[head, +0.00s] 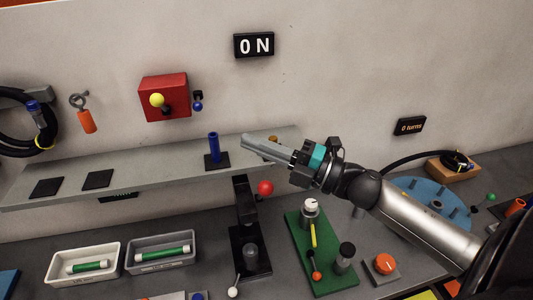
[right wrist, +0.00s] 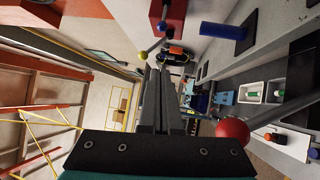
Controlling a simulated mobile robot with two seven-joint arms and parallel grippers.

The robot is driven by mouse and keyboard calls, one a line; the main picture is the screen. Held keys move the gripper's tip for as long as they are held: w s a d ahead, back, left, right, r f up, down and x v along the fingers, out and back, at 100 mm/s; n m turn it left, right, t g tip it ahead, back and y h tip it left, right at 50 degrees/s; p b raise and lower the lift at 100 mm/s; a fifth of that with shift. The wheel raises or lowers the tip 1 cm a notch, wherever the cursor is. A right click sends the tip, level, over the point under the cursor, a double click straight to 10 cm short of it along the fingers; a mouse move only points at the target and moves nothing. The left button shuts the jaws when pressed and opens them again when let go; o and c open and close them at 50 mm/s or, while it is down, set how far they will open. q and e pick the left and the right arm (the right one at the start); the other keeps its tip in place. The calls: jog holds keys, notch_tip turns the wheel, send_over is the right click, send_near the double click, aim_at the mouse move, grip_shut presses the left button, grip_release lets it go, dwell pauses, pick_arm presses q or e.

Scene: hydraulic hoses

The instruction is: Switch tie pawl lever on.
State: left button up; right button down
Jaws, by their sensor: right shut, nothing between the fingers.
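No label in view names the tie pawl lever. A red box (head: 163,96) on the wall carries a yellow ball knob (head: 157,100) on a short dark stem. A small blue-knobbed fitting (head: 198,98) is just to the box's right. My right gripper (head: 246,141) is shut and empty over the shelf, pointing left, to the lower right of the box. In the right wrist view the shut fingers (right wrist: 158,75) point toward the yellow knob (right wrist: 143,56), apparently apart from it. The red box (right wrist: 162,14) shows at the top there. My left gripper is not in view.
A sign reading "ON" (head: 254,45) hangs above. A blue upright cylinder (head: 213,148) stands on the shelf (head: 130,178) left of my fingers. A red ball knob (head: 265,188) is below my gripper. Two trays with green cylinders, a green board (head: 326,268) and other fixtures crowd the bench.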

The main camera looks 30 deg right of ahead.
jog(key=shift+s+d+f, duration=0.25)
jog(key=shift+s+d, duration=0.05)
jog(key=shift+s, duration=0.4)
jog(key=shift+s+d, duration=0.15)
jog(key=shift+s, duration=0.25)
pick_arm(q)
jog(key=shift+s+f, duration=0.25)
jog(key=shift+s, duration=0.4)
